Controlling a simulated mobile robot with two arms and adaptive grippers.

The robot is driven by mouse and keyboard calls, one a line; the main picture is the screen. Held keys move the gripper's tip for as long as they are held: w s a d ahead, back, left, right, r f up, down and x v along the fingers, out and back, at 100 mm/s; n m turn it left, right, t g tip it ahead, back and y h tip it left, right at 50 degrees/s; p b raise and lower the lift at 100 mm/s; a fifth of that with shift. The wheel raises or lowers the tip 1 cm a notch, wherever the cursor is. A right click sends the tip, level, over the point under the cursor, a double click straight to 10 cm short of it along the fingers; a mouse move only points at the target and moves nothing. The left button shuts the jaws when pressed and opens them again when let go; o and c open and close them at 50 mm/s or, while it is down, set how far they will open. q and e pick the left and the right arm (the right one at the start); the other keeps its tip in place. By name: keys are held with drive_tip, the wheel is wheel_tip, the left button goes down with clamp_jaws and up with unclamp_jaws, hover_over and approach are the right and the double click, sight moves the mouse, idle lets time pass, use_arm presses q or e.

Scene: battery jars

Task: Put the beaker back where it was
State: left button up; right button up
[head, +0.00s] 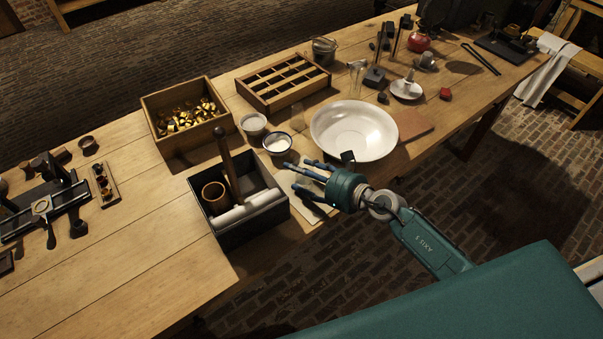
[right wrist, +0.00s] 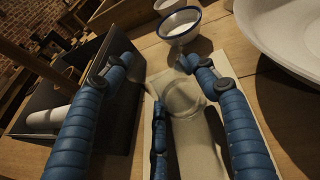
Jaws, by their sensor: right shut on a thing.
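My right gripper (head: 306,178) reaches in over the front edge of the bench, beside the dark box. In the right wrist view its blue fingers (right wrist: 160,75) are around a clear round glass shape, which I take to be the beaker (right wrist: 185,98). The gripper is shut on it. The beaker is over a pale mat (head: 304,211), which also shows in the wrist view (right wrist: 228,150); I cannot tell whether it touches the mat. In the head view the fingers hide the beaker. My left gripper is not in view.
A dark box (head: 254,229) with a handle, a brown cup and white rolls stands left of the gripper. A blue-rimmed bowl (head: 277,144) and large white basin (head: 353,131) stand behind it. A wooden box of brass pieces (head: 186,117) and divided tray (head: 283,82) stand further back.

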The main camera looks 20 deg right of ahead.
drive_tip(key=shift+f, duration=0.2)
drive_tip(key=o, duration=1)
drive_tip(key=shift+c, duration=0.2)
drive_tip(key=shift+r, duration=0.2)
drive_tip(key=b+v, duration=0.1)
drive_tip(key=v, duration=1)
drive_tip(key=shift+s+f, duration=0.1)
drive_tip(key=shift+s+d+r, duration=0.25)
drive_tip(key=shift+s, duration=0.1)
